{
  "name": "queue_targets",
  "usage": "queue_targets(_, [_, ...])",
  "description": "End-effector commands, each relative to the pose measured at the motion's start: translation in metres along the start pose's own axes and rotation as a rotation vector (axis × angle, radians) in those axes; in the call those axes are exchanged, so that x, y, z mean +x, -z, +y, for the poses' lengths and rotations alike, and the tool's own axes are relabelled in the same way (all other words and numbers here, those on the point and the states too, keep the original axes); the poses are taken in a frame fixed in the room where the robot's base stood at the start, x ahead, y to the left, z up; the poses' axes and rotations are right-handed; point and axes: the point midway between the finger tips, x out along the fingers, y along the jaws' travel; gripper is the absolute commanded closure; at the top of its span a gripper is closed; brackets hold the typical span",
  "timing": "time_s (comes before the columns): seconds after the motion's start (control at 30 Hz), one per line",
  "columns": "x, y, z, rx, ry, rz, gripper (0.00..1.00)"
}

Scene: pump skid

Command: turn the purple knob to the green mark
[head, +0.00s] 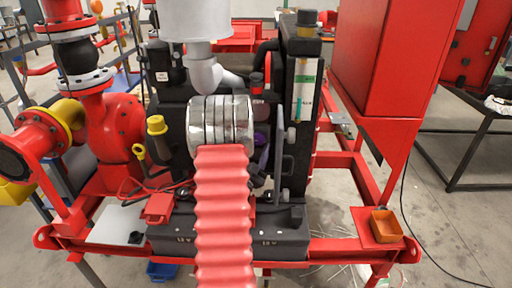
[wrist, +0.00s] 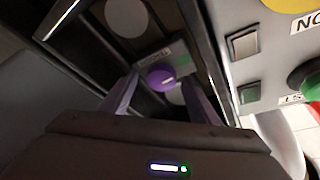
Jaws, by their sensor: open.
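The purple knob (wrist: 161,77) is round, with a short pale line on its face pointing to the right in the wrist view. It sits on a dark panel ahead of my gripper (wrist: 160,90). My gripper is open, with one purple-grey finger to the left of the knob and one to the right. Whether either finger touches the knob I cannot tell. A dull green patch beside the knob's upper right is too dark to identify surely as the green mark. In the head view the gripper and knob are largely hidden; a small purple patch there is unclear.
In the wrist view a light panel with square buttons (wrist: 242,42) and a green round control (wrist: 306,80) stands close on the right.

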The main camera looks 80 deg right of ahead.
Motion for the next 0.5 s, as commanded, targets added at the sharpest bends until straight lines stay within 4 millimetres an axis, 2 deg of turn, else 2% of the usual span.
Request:
queue_targets(0.1, [-0.0003,-0.0002,-0.0001,0.000,0.000,0.000,0.44])
queue_targets(0.5, [-0.0006,-0.0002,-0.0001,0.000,0.000,0.000,0.72])
